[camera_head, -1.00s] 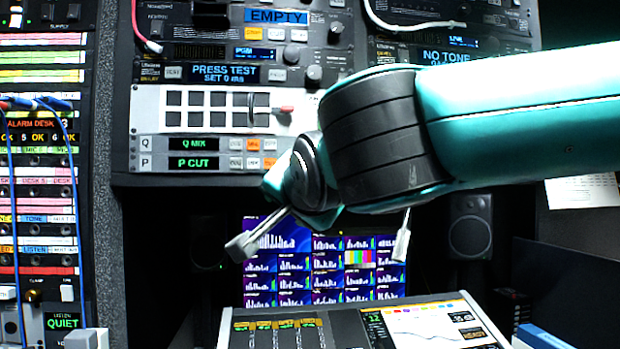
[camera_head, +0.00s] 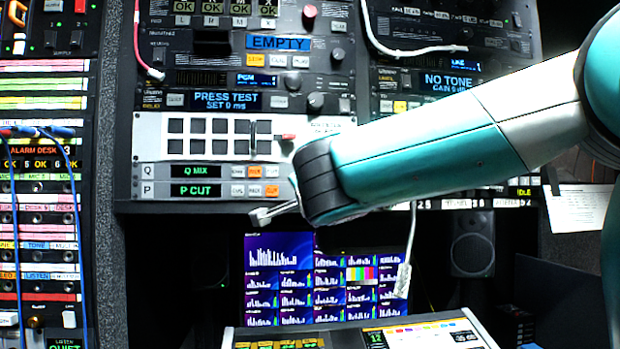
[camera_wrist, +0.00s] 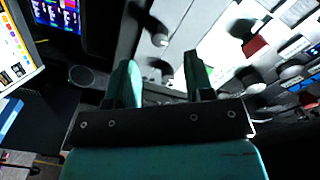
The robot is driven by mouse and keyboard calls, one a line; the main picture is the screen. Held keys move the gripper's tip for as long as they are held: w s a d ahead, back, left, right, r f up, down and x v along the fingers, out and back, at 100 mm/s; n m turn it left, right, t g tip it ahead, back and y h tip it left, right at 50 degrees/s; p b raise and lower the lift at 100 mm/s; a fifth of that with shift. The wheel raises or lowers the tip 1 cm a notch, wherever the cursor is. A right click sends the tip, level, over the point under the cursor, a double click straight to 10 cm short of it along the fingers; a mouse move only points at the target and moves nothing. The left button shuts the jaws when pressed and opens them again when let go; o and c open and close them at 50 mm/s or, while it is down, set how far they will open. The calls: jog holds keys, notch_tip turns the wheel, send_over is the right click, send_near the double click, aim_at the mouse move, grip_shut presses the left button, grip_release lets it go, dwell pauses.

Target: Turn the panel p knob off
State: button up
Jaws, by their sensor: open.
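The panel P row (camera_head: 195,190) shows in the head view, with a "P CUT" display and small buttons, one lit orange. The Q row with "Q MIX" is directly above it. The right part of both rows is hidden behind my arm, and no P knob can be made out there. In the wrist view the gripper (camera_wrist: 160,68) is empty. A small pale knob (camera_wrist: 160,40) stands out from the panel beyond the fingers; its label is not readable.
A monitor (camera_head: 280,249) with audio graphs is behind and below the gripper. A control console (camera_head: 300,338) stands at the bottom. More knobs (camera_wrist: 290,72) line the panel at right in the wrist view. A labelled patch rack (camera_head: 40,220) is at left, a speaker (camera_head: 472,243) at right.

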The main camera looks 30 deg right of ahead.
jog(key=p+x, duration=0.2)
jog(key=x, duration=0.3)
jog(key=shift+w+d, duration=0.1)
jog(key=shift+w, duration=0.1)
grip_shut()
